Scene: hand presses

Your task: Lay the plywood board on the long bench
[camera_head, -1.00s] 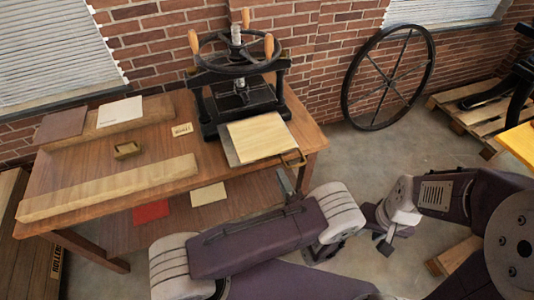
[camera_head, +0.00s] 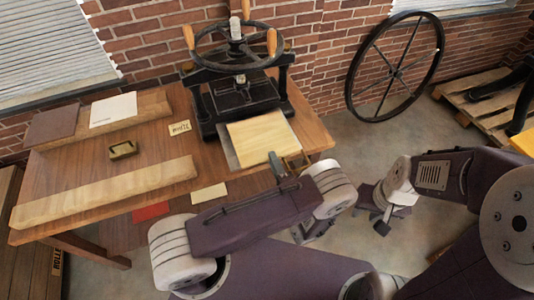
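A pale flat board (camera_head: 262,138), which looks like the plywood board, lies on a grey plate at the front of the black hand press (camera_head: 240,98). The press stands on the right part of the long wooden bench (camera_head: 95,150). A tip of my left gripper (camera_head: 279,168) shows just in front of the board's near right corner, beside a brass handle (camera_head: 297,160); my arm hides the rest of it. I cannot tell whether it touches anything. My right gripper (camera_head: 379,222) points down over the floor, right of the bench, with nothing visible in it; its opening is unclear.
A long pale plank (camera_head: 105,190) lies along the bench's front edge. A spoked wheel (camera_head: 397,68) leans on the brick wall near a pallet (camera_head: 482,93).

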